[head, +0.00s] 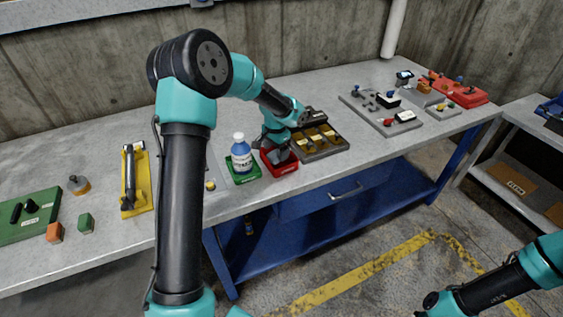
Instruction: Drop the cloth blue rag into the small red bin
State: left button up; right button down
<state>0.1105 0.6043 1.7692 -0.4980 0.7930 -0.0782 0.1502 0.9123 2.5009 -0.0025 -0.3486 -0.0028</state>
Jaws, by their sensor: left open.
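The small red bin (285,169) is an open red tray near the front edge of the table, beside a green tray. My left gripper (278,152) is open and points down into or just above the red bin, covering much of its inside. I cannot make out the blue rag; it may be hidden behind the gripper.
A blue bottle (241,158) stands on the green tray (245,177) just left of the bin. A dark tray with yellowish compartments (318,141) lies to the right. A yellow tool holder (136,180) is at the left. My left upper arm crosses the view.

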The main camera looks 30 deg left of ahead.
pick_arm(q)
notch_tip(320, 180, up, 17)
jog(key=shift+r, duration=0.2)
dwell(0.6)
dwell(0.6)
